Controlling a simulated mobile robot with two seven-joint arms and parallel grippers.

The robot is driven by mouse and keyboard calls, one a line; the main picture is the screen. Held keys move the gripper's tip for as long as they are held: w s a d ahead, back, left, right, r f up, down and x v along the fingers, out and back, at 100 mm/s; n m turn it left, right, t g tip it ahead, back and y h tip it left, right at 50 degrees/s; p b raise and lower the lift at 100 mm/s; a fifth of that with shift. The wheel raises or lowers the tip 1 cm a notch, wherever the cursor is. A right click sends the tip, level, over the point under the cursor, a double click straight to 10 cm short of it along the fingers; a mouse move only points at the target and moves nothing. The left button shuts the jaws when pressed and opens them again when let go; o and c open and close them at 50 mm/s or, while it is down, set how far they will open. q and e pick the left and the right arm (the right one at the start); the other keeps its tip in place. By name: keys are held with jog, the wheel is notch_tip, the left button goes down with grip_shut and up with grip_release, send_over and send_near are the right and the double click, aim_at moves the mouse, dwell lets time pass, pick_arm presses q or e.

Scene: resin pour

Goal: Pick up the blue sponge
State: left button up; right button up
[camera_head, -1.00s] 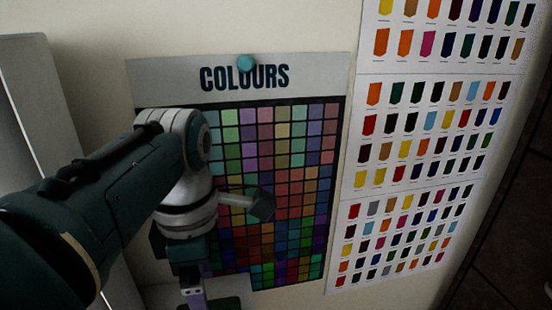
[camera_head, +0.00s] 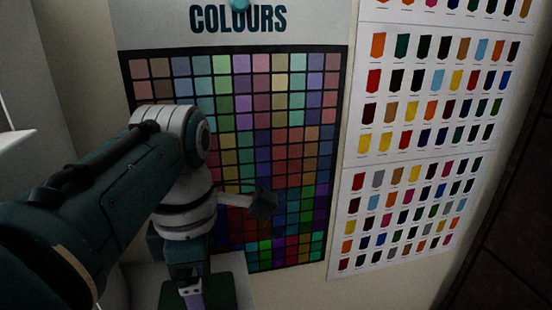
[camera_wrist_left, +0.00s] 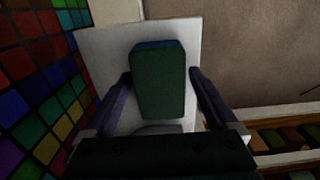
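A block with a dark green face and a blue far edge, which looks like the sponge (camera_wrist_left: 158,85), lies on a white surface (camera_wrist_left: 102,48) in the left wrist view. My left gripper (camera_wrist_left: 161,72) is open, with one purple finger on each side of the block. Whether the fingers touch it I cannot tell. In the head view my left gripper (camera_head: 192,300) points down at the bottom edge, with a dark green patch (camera_head: 228,292) behind it, probably the same block. My right gripper is not in view.
A colour poster (camera_head: 240,130) hangs on the wall right behind my left arm. Another swatch chart (camera_head: 425,150) is to its right. In the left wrist view, a wooden tray or box (camera_wrist_left: 262,140) with coloured pieces lies at the lower right.

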pick_arm(q)
jog(key=c, duration=1.1)
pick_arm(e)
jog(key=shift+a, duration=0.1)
pick_arm(q)
jog(key=shift+r, duration=0.15)
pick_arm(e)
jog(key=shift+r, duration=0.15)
